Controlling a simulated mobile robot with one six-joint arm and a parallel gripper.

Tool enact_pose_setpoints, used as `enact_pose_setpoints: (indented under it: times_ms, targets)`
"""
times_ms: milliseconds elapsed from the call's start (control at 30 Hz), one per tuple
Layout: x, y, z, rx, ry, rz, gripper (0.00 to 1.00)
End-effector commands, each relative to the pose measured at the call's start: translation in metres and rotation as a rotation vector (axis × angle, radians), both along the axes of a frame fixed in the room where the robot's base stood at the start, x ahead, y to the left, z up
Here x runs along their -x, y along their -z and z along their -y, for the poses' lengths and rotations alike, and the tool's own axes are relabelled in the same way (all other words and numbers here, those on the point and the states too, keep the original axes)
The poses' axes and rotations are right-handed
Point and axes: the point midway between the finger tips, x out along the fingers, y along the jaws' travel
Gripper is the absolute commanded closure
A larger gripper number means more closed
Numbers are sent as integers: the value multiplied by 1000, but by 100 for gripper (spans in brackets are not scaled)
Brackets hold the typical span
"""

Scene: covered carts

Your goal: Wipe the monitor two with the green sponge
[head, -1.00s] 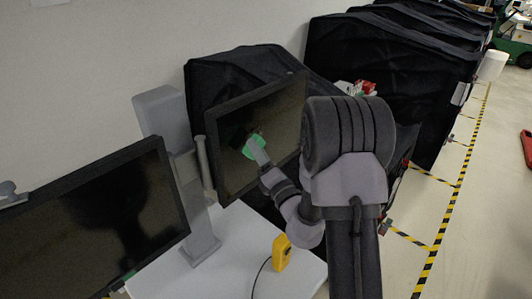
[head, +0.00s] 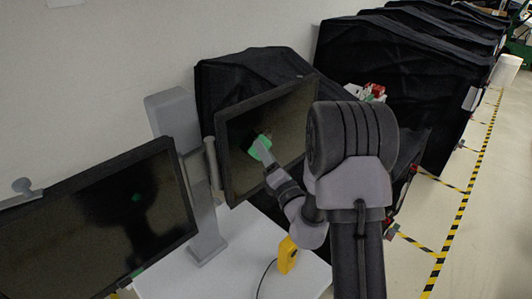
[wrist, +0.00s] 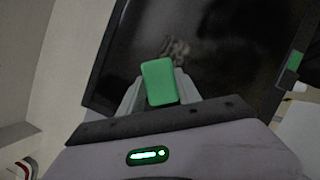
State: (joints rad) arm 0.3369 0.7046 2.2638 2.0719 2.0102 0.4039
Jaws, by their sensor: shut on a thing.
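Two dark monitors show in the head view. One monitor (head: 290,125) is in the middle, and the other monitor (head: 70,235) is at the lower left; no number is readable on either. My gripper (head: 267,152) is shut on the green sponge (head: 260,148) in front of the middle monitor's screen, left of its centre. The sponge also shows in the wrist view (wrist: 159,82), between the fingers, with a dark screen (wrist: 215,40) behind it. I cannot tell whether the sponge touches the glass.
A grey stand (head: 205,220) rises between the monitors from a white table (head: 240,270). A yellow device (head: 287,254) with a cable lies on the table. Black covered carts (head: 375,70) stand behind and to the right. Open floor with yellow-black tape (head: 455,215) is at the right.

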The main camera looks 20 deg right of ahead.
Motion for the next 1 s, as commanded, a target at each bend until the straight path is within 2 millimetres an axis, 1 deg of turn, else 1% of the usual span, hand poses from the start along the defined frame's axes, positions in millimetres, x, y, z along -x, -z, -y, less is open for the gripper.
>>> enact_pose_setpoints:
  times_ms: [700, 867, 1000]
  targets:
    - [-12, 0, -5, -1, 1, 0, 100]
    - [-16, -1, 6, -1, 3, 1, 100]
    - [-21, -1, 22, -1, 3, 1, 100]
